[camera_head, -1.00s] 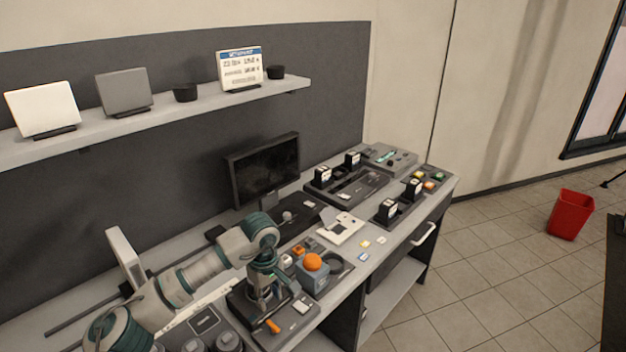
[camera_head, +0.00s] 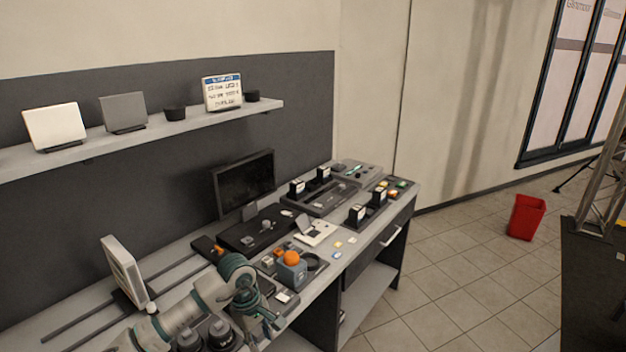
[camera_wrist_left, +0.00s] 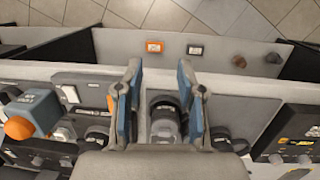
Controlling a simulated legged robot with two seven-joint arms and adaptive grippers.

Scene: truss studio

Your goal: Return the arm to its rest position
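My left arm (camera_head: 185,310) comes in from the lower left of the head view, over the near end of the workbench (camera_head: 185,255). Its left gripper (camera_head: 268,322) points down near the bench's front edge. In the left wrist view the two blue-grey fingers of the left gripper (camera_wrist_left: 160,90) stand wide apart with nothing held between them. A dark round cylinder (camera_wrist_left: 165,122) shows below, in the gap between the fingers. I cannot see any part of my right arm or gripper.
A grey box with an orange dome (camera_head: 291,258) stands just beyond the gripper. A white upright panel (camera_head: 125,272) is left of the arm. A monitor (camera_head: 243,183) stands behind. A shelf (camera_head: 150,132) runs along the wall. A red bin (camera_head: 526,217) stands on open floor at right.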

